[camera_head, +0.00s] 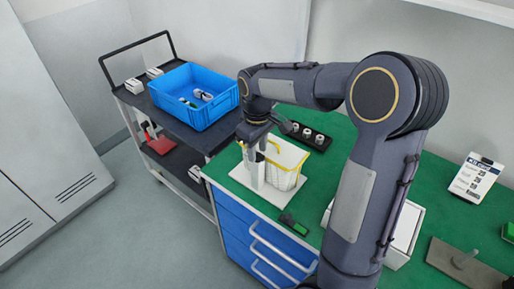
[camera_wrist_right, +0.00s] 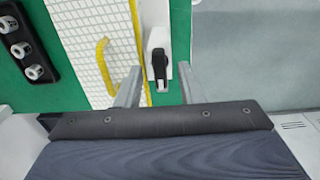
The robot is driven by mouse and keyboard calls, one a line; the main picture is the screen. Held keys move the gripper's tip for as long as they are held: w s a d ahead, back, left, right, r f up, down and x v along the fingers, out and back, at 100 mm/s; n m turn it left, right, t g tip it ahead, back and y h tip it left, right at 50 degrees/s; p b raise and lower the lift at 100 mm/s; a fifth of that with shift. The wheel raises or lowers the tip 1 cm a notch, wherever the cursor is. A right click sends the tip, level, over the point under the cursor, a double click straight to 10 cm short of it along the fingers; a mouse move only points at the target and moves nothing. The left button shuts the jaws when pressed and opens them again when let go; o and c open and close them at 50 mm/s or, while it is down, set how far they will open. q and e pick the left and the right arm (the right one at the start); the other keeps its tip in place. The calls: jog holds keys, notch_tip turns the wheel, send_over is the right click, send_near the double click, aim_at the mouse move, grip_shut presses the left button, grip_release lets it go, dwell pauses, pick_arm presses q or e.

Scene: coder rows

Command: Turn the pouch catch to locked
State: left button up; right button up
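A white grid-patterned pouch with yellow trim (camera_head: 284,166) stands on a white board (camera_head: 290,204) on the green worktop. It also shows in the right wrist view (camera_wrist_right: 88,40). The catch (camera_wrist_right: 158,62) is a black lever on a white plate beside the pouch; its long side runs up and down in that view. My right gripper (camera_wrist_right: 160,72) is open, with one fingertip on each side of the catch; I cannot tell if they touch it. In the head view the right gripper (camera_head: 256,146) is at the pouch's left side and hides the catch. My left gripper is not in view.
A black holder with several white rolls (camera_head: 307,136) lies behind the pouch. A green-and-black tool (camera_head: 293,224) lies near the front edge. A blue crate (camera_head: 206,115) stands on a trolley at left. A white box (camera_head: 404,232) and a sign (camera_head: 474,177) are at right.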

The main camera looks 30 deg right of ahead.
jog(key=shift+f, duration=0.2)
jog(key=shift+c, duration=0.3)
grip_shut()
